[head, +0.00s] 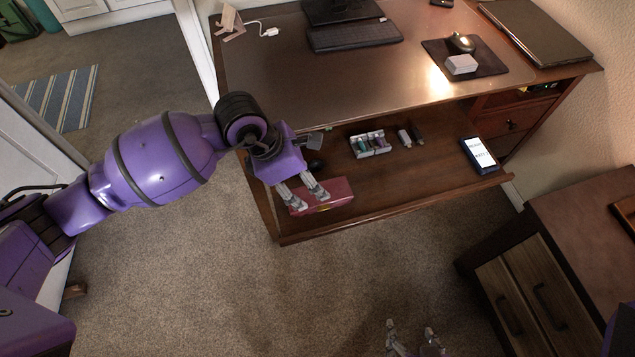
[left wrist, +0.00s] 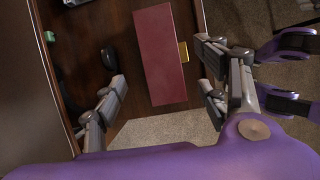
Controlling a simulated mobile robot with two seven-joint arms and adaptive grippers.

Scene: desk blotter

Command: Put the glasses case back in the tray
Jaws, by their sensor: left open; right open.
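The glasses case (head: 338,192) is a long dark red box with a small gold clasp. It is at the front left of the wooden pull-out tray (head: 420,196), under the desk top, and appears to lie on it. In the left wrist view the case (left wrist: 160,55) is between the two fingers, with gaps on both sides. My left gripper (head: 309,197) is open over the case, its fingers partly covering it in the head view. My right gripper (head: 411,335) is open and empty at the bottom, over the carpet, partly cut off by the picture edge.
In the tray are a divided white holder (head: 370,144), small sticks (head: 405,138), a dark rounded object (head: 316,165) and a phone-like device (head: 479,155). The tray's middle front is clear. A side cabinet (head: 540,280) stands at the right. The desk top (head: 290,75) overhangs behind.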

